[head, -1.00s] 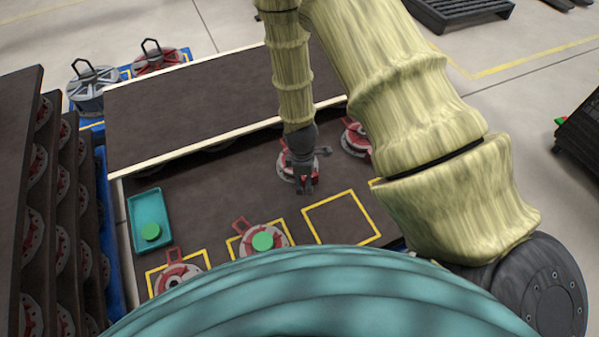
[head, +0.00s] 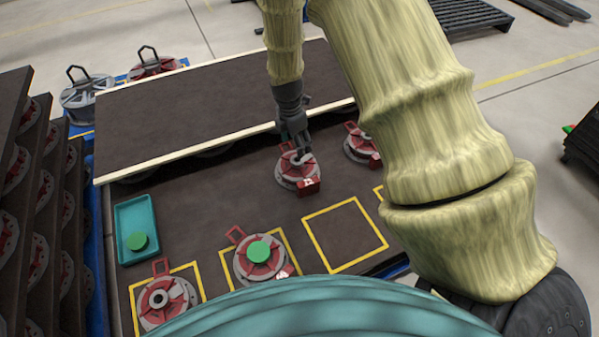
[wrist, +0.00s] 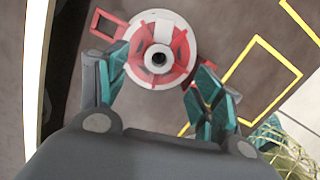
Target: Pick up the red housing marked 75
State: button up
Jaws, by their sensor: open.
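A red and grey round housing (head: 297,170) stands on the dark table, with a red tag on its front side whose marking I cannot read clearly. It also shows in the wrist view (wrist: 158,52), with a red handle loop at its left. My gripper (head: 300,152) is above this housing at its far side. In the wrist view my gripper (wrist: 158,90) is open, its teal fingers apart on either side of the housing's lower edge. I cannot tell whether they touch it. Another red housing (head: 362,145) stands to the right, partly hidden by my arm.
Two housings stand in yellow squares at the front, a plain one (head: 167,300) and one with a green disc (head: 260,258). An empty yellow square (head: 345,237) lies to the right. A teal tray (head: 124,215) holds a green disc. A raised dark shelf (head: 215,105) stands behind.

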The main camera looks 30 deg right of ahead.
aim_at(298, 159)
jog(key=shift+d+f+b, duration=0.15)
jog(key=shift+f+b, duration=0.35)
jog(key=shift+f, duration=1.5)
jog(key=shift+d+f+b, duration=0.1)
jog(key=shift+f+b, duration=0.4)
jog(key=shift+f, duration=1.45)
jog(key=shift+c, duration=0.2)
grip_shut()
jog(key=shift+r, duration=0.1)
